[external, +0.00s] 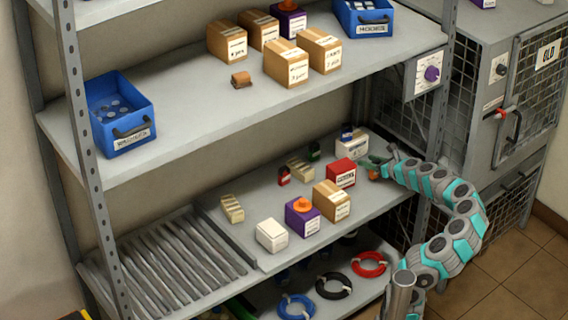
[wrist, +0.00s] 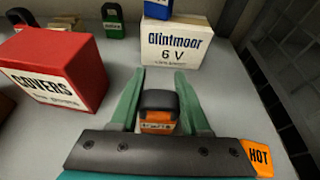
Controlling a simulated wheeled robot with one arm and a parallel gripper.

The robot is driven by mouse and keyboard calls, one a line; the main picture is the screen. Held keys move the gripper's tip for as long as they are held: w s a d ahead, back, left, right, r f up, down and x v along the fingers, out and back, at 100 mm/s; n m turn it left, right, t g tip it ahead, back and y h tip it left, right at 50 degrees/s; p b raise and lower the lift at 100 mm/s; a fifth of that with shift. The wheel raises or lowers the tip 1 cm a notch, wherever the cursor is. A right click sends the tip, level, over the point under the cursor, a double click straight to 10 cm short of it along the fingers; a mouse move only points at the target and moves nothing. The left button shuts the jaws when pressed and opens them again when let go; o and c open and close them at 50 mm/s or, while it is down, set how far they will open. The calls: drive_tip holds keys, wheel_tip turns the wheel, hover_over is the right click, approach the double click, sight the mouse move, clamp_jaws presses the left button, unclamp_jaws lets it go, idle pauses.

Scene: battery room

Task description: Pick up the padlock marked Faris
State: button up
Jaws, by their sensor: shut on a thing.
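My gripper (wrist: 160,105) is shut on an orange padlock (wrist: 157,127) with a black shackle, held between its two green fingers. The label on its front is too small to read. In the external view my gripper (external: 378,168) is at the right end of the middle shelf, right of the red box, with a bit of orange at its tip. A green padlock (wrist: 113,22) stands further back, and a blue one (wrist: 158,8) is on top of the white Glintmoor 6 V box. A red padlock (external: 284,175) is left of the red box. I cannot tell whether the orange padlock touches the shelf.
The red COVERS box (wrist: 58,68) is close on the left, and the white Glintmoor box (wrist: 175,45) is straight ahead. An orange HOT tag (wrist: 258,157) is at the lower right. The upper shelf (external: 215,115) overhangs behind. A mesh cage (external: 520,110) stands to the right.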

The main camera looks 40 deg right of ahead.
clamp_jaws()
drive_tip(key=shift+r, duration=0.1)
